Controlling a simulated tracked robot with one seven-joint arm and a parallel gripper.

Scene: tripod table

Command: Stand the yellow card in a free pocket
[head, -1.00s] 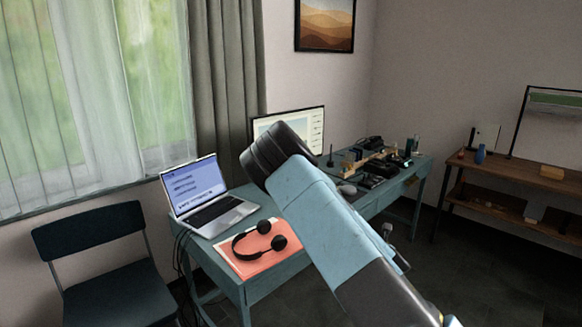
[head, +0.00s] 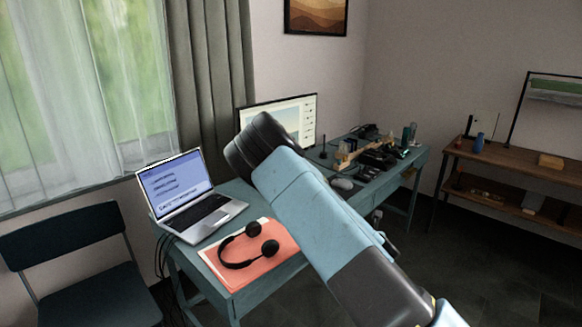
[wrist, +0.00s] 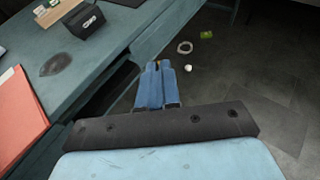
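My gripper (wrist: 158,68) shows in the wrist view as two blue fingers, close together, over the dark floor beside the desk. A tiny orange-brown spot shows between the tips; I cannot tell what it is. In the head view my arm hides the gripper. I cannot make out the yellow card for certain. A small yellow-green thing (wrist: 206,34) lies on the floor beyond the fingers, too small to identify. No card pockets can be told apart; a light wooden piece (head: 350,154) stands among dark items on the far part of the desk.
The blue-green desk (head: 273,289) holds a laptop (head: 186,192), a monitor (head: 295,118), and headphones (head: 248,246) on a red folder. A chair (head: 80,260) stands at left, a wooden shelf (head: 500,155) at right. A white ring (wrist: 184,47) and white ball (wrist: 188,68) lie on the floor.

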